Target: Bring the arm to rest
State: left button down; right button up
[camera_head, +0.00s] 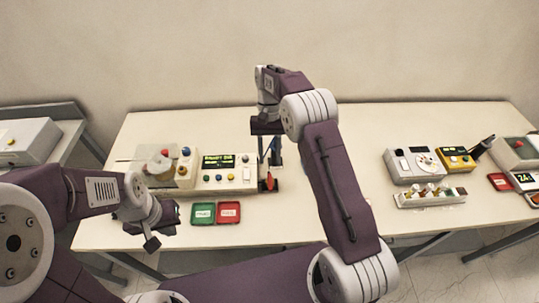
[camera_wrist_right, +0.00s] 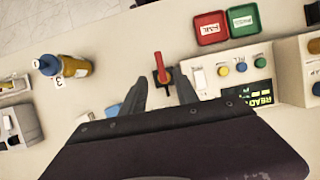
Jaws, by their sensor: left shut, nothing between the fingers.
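My right arm reaches over the table, and its gripper (camera_head: 268,160) points down above a small red lever (camera_head: 269,183). In the right wrist view the two fingers of this gripper (camera_wrist_right: 162,92) stand apart with nothing between them, and the red lever (camera_wrist_right: 160,68) shows just beyond the tips. I cannot tell whether they touch it. My left gripper (camera_head: 152,242) is shut and empty near the table's front left edge, beside a tester with a display (camera_head: 218,160).
Green (camera_head: 203,213) and red (camera_head: 229,212) trays lie in front of the tester. A grey meter (camera_head: 415,165) and a rack of small parts (camera_head: 430,196) stand right. The table (camera_head: 290,230) is clear at front centre.

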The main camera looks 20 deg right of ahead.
jog(key=s+d+r+t+b, duration=0.2)
jog(key=s+r+b, duration=0.1)
jog(key=s+r, duration=0.3)
jog(key=s+d+f+n+t+b, duration=0.1)
jog(key=s+d+f+n+t, duration=0.1)
jog(key=s+f, duration=0.7)
jog(key=shift+s+f+t+h+b, duration=0.4)
jog(key=shift+s+t, duration=0.4)
jog(key=shift+s, duration=0.65)
